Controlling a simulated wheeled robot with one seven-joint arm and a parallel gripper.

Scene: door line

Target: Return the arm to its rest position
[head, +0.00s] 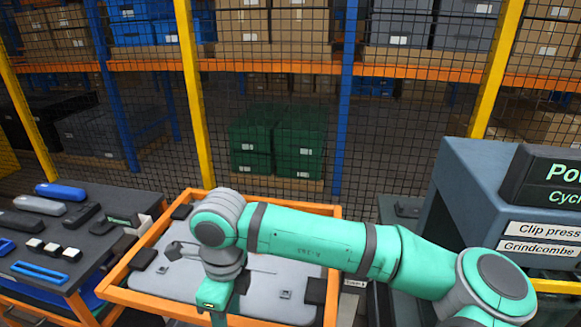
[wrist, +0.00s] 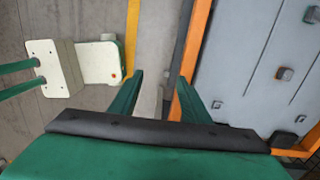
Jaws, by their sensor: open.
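My teal arm (head: 318,240) reaches from the lower right across the orange-framed fixture, bent down at its wrist. My gripper (head: 215,308) hangs over the near part of the fixture, and its tips run close to the bottom edge of the head view. In the wrist view my gripper (wrist: 157,78) has its two green fingers apart, with nothing held between them. Floor and part of the orange frame (wrist: 192,65) show beyond the fingers. The grey panel (wrist: 255,60) lies to their right.
The orange frame (head: 112,284) surrounds a grey panel (head: 180,275) with small dark fittings. A dark table (head: 95,255) with tools and parts stands left. A blue-grey machine (head: 455,185) with signs stands right. A mesh fence (head: 270,95) with yellow posts closes the back, shelving behind it.

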